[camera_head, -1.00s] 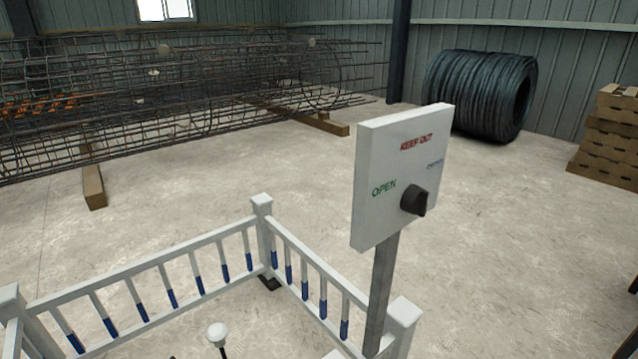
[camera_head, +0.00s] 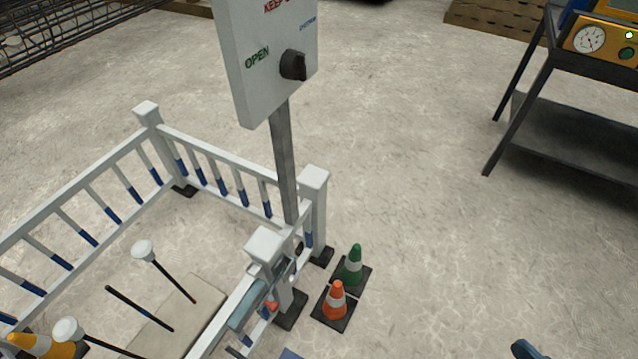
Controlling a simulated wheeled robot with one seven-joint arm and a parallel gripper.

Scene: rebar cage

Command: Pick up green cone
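The green cone (camera_head: 353,265) stands upright on the floor. It has a white band and a dark square base, and sits just outside the white fence, right of its gate corner. An orange cone (camera_head: 336,300) with a white band stands close in front of it, the two bases nearly touching. I cannot make out my gripper in this view.
A white fence (camera_head: 232,165) encloses white-topped rods (camera_head: 143,251) and a yellow cone (camera_head: 42,345). A control box (camera_head: 270,60) on a post rises behind the cones. A dark metal table (camera_head: 580,125) stands at the right. The floor between is clear.

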